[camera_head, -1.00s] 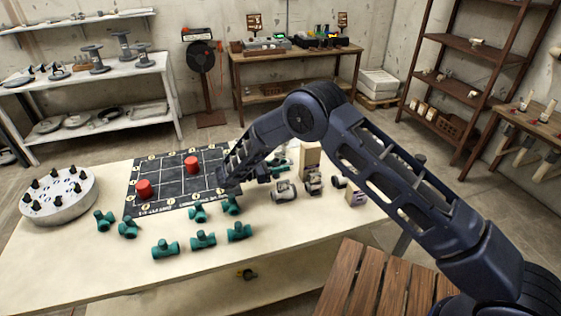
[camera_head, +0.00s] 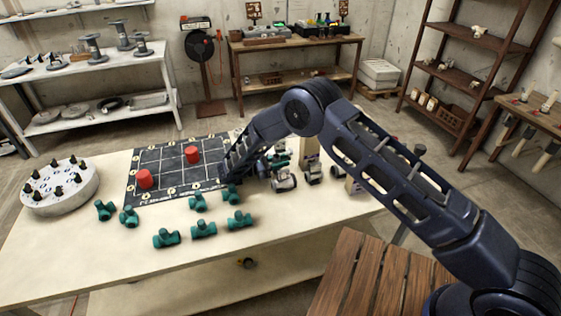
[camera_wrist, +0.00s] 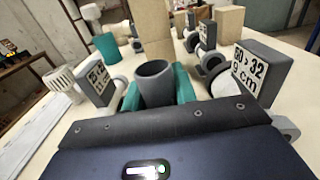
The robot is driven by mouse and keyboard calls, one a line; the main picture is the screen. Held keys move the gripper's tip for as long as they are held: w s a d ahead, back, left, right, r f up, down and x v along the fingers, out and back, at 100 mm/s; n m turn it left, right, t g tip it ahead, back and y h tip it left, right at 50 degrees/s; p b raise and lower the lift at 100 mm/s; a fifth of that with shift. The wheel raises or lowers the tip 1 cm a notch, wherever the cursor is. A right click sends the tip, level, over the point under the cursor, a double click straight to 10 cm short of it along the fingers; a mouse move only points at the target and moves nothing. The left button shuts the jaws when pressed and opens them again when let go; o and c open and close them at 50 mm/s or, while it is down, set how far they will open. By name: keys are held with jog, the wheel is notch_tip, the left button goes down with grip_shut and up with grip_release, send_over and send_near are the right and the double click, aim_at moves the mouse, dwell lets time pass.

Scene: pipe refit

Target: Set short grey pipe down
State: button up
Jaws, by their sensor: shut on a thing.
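The short grey pipe (camera_wrist: 154,88) stands roughly upright in the wrist view, its open round end facing up. My gripper (camera_wrist: 157,97) is shut on it, with teal pieces close against both sides of the pipe. The pipe's lower end is hidden behind the dark gripper body, so I cannot tell whether it touches the table. In the head view my arm comes down over the table (camera_head: 110,255) beside the dark gridded mat (camera_head: 163,178), and it hides the pipe there.
Grey fittings with label plates stand close on both sides, one marked "50>32 9 cm" (camera_wrist: 250,76). A tan block (camera_wrist: 152,32) stands just behind. Several teal fittings (camera_head: 203,229) lie in front of the mat, which holds two red cylinders (camera_head: 192,155). The table's front left is clear.

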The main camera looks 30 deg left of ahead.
jog(key=shift+f, duration=0.45)
jog(key=o, duration=1)
notch_tip(320, 180, up, 20)
jog(key=shift+r, duration=0.1)
